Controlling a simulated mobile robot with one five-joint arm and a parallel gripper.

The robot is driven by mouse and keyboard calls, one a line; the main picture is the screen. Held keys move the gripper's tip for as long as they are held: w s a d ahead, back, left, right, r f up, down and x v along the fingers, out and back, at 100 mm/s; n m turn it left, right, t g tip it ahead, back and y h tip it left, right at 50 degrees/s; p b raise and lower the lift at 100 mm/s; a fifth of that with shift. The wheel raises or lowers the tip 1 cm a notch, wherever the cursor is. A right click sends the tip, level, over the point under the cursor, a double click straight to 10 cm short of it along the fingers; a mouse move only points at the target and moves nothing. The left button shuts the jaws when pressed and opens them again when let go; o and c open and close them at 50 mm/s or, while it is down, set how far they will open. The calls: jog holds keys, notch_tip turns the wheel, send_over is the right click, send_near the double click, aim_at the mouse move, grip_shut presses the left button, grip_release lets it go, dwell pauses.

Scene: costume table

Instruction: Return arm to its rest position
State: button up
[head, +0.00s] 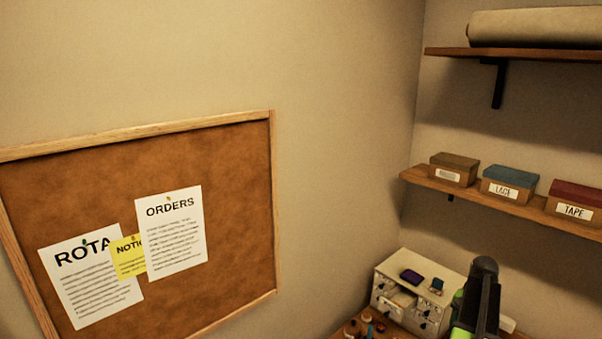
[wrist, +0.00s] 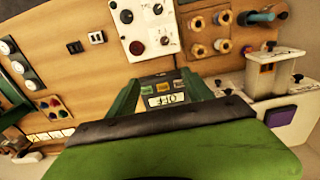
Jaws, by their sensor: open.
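My arm (head: 482,295), black with some green, rises at the lower right of the head view, in front of the small drawer unit. My gripper's tips are not distinct there. In the wrist view my gripper (wrist: 160,88) shows as green fingers spread apart beyond a green body with a dark edge. It is open, and I see nothing held. Between the fingers a small panel (wrist: 163,101) with an upside-down label, seemingly "OFF", shows beyond them. I cannot tell its distance from the fingers.
A cream drawer unit (head: 391,277) stands on the wooden table (wrist: 85,80) near the wall corner. Spools (wrist: 197,49) and a knobbed white panel (wrist: 147,20) are on the table. Shelves with labelled boxes (head: 508,184) hang at right. A cork board (head: 225,190) hangs at left.

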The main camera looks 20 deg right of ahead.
jog(key=w+a+f+n+b, duration=0.2)
jog(key=w+a+f+b, duration=0.2)
jog(key=w+a, duration=0.4)
jog(key=w+a+f+n+b, duration=0.2)
jog(key=w+a+f+b, duration=0.3)
jog(key=a, duration=0.6)
jog(key=w+a+f+n+b, duration=0.2)
jog(key=w+a+f+b, duration=0.2)
jog(key=w+a, duration=0.4)
jog(key=a+f+n+b, duration=0.2)
jog(key=a+f+b, duration=0.2)
jog(key=a, duration=0.7)
jog(key=a+f+n+b, duration=0.2)
jog(key=a+f+b, duration=0.1)
jog(key=a, duration=0.7)
jog(key=s+a+f+n+b, duration=0.2)
jog(key=s+a+n, duration=0.2)
jog(key=a, duration=0.6)
jog(key=shift+s+f+n+b, duration=0.3)
jog(key=shift+s, duration=0.75)
